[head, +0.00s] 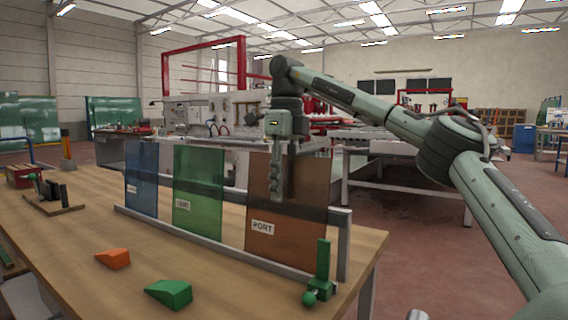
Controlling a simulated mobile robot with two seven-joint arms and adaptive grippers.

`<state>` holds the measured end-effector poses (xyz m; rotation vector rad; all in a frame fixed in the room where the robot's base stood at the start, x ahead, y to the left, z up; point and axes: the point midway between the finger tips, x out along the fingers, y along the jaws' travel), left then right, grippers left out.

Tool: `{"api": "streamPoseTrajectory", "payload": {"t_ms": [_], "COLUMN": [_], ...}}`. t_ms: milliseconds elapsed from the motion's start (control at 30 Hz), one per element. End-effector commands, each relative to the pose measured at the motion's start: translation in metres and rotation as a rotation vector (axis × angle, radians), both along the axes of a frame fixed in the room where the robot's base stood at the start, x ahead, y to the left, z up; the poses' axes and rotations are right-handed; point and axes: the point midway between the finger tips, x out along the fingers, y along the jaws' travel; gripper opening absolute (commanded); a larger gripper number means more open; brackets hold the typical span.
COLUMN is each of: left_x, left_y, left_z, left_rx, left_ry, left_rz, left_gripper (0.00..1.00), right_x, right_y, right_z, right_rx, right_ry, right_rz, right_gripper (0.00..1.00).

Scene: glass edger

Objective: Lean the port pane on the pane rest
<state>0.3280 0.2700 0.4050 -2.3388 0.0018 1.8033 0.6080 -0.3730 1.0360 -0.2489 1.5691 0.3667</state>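The port pane (290,225) is a brown see-through sheet with a white PORT label. It stands upright at the right end of a long rack with a grey rail (338,216) and a low front strip. My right gripper (278,197) points down at the pane's upper part, overlapping it in the head view. Only one finger shows clearly, so I cannot tell whether it is shut on the pane. No separate pane rest is marked; I cannot tell whether this rack is it. My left gripper is out of view.
A green pane (198,185) and a blue pane (142,180) stand left of the port pane. A green post with a knob (323,262) is at the rack's right end. Orange (114,258) and green (170,293) wedges lie on the wooden table (70,265). A black-padded stand (55,198) is at left.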

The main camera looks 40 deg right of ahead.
Motion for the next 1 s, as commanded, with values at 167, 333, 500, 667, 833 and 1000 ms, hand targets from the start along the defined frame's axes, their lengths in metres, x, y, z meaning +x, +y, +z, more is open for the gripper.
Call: {"api": "streamPoseTrajectory", "payload": {"t_ms": [167,333,500,667,833,1000], "left_x": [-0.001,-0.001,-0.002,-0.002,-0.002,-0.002], "left_y": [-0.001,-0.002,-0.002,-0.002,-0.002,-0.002], "left_z": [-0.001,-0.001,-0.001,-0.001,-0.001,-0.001], "left_rx": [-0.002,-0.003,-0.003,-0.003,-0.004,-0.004], "left_ry": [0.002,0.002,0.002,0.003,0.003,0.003], "left_rz": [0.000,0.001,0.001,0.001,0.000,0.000], "left_gripper": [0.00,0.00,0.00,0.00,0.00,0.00], "right_x": [0.001,0.002,0.003,0.003,0.003,0.003], "right_y": [-0.001,-0.004,-0.006,-0.006,-0.007,-0.007], "right_z": [0.035,0.069,0.094,0.101,0.110,0.114], "right_rx": [-0.001,-0.003,-0.003,0.001,0.001,0.001], "right_ry": [-0.007,-0.011,-0.012,0.003,-0.003,-0.006], "right_rz": [-0.001,-0.003,-0.003,0.000,0.000,0.002], "right_gripper": [0.29,0.29,0.29,0.29,0.29,0.29]}}
